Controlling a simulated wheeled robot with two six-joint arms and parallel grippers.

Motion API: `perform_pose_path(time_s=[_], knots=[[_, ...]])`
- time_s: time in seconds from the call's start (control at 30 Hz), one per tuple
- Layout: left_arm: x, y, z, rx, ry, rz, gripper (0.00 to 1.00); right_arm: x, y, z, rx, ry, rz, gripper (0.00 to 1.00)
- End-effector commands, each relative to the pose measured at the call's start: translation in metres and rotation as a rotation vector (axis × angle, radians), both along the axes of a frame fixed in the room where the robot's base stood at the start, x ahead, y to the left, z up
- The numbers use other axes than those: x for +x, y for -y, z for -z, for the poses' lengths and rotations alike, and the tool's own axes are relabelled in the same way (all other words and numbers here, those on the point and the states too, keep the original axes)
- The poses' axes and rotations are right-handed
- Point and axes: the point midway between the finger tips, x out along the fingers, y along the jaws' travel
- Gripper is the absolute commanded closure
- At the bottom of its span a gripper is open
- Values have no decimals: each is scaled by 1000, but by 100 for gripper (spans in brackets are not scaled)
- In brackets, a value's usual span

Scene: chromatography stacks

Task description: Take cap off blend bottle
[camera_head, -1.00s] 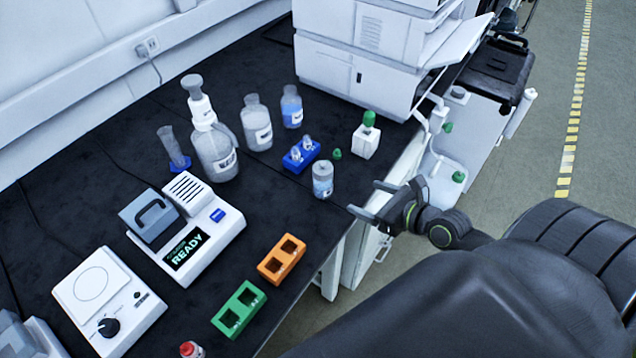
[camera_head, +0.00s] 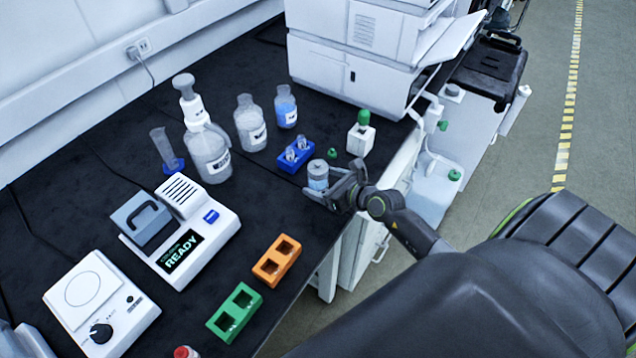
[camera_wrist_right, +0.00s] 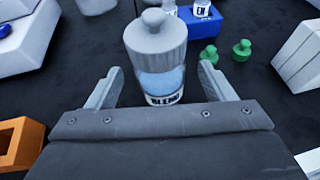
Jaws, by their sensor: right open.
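The blend bottle (camera_head: 318,176) stands upright on the dark bench, a small clear bottle with bluish liquid and a grey cap (camera_wrist_right: 155,30). In the right wrist view the bottle (camera_wrist_right: 160,84) shows its label, partly cut by the gripper body. My right gripper (camera_head: 327,181) is open, with one finger on each side of the bottle. In the right wrist view the fingers (camera_wrist_right: 160,88) look apart from the bottle, and the cap rises above them. The left gripper is not in view.
A blue rack (camera_head: 293,158) with small vials stands just behind the bottle. Green caps (camera_wrist_right: 242,49) and a green-capped white bottle (camera_head: 360,136) are nearby. An orange rack (camera_head: 277,261) lies nearer. The bench's front edge runs below my arm.

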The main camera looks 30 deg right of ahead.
Motion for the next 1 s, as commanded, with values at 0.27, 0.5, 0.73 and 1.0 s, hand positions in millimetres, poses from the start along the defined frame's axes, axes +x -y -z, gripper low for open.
perform_pose_path(time_s=[0.27, 0.5, 0.73, 1.0], knots=[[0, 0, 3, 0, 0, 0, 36, 23, -6, 10, 1, 0, 0, 24], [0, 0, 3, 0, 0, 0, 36, 23, -5, 10, 1, 0, 0, 29], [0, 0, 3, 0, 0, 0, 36, 22, -5, 10, 0, 0, 0, 60], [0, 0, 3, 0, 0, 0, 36, 23, -5, 9, 0, 2, 0, 81]])
